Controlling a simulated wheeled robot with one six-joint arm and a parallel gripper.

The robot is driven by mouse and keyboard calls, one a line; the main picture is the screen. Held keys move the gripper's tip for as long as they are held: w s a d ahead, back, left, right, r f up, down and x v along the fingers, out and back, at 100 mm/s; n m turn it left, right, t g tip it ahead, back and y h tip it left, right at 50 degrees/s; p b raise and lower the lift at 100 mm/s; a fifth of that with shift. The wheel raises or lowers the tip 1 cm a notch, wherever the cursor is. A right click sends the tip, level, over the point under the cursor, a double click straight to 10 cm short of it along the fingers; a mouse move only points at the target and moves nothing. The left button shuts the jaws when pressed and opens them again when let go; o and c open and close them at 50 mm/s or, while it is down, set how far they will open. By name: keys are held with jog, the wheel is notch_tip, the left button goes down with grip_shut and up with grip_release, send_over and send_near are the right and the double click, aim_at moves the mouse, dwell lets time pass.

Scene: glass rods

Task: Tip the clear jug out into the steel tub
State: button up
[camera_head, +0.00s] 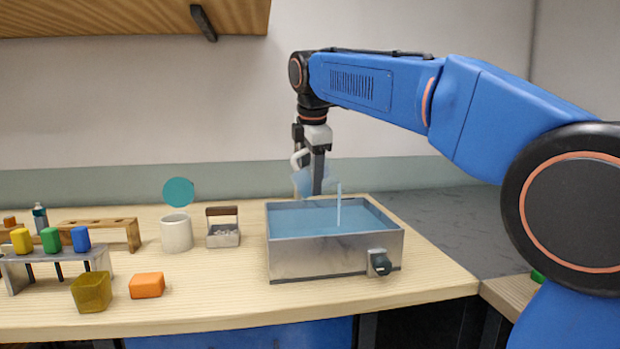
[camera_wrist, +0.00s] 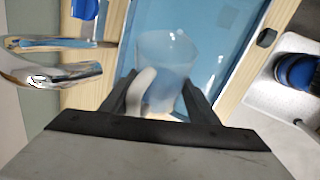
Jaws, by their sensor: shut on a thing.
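My gripper (camera_head: 314,160) is shut on the clear jug (camera_head: 302,183) and holds it above the steel tub (camera_head: 318,257). The jug is tilted, with its pale handle toward the gripper. A thin, pale stream falls to the right of the jug into the tub, which holds blue liquid. In the wrist view, my gripper's fingers (camera_wrist: 157,98) are around the white handle, and the clear jug body (camera_wrist: 167,52) is beyond them, over the blue liquid. The jug's contents are hard to make out.
A dark knob (camera_head: 380,263) sticks out of the tub's front. A shelf (camera_head: 130,18) hangs above.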

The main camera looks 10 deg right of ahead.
jog(key=shift+d+r, duration=0.1)
jog(key=shift+r+y, duration=0.35)
jog(key=shift+y, duration=0.15)
jog(key=shift+d, duration=0.1)
jog(key=shift+d+r+y, duration=0.15)
jog(key=shift+r+y, duration=0.2)
jog(key=shift+y, duration=0.25)
jog(key=shift+d, duration=0.1)
jog(key=shift+d+r+y, duration=0.15)
jog(key=shift+y, duration=0.15)
jog(key=shift+r+m, duration=0.15)
jog(key=shift+m, duration=0.15)
jog(key=shift+d+y, duration=0.1)
jog(key=shift+y, duration=0.2)
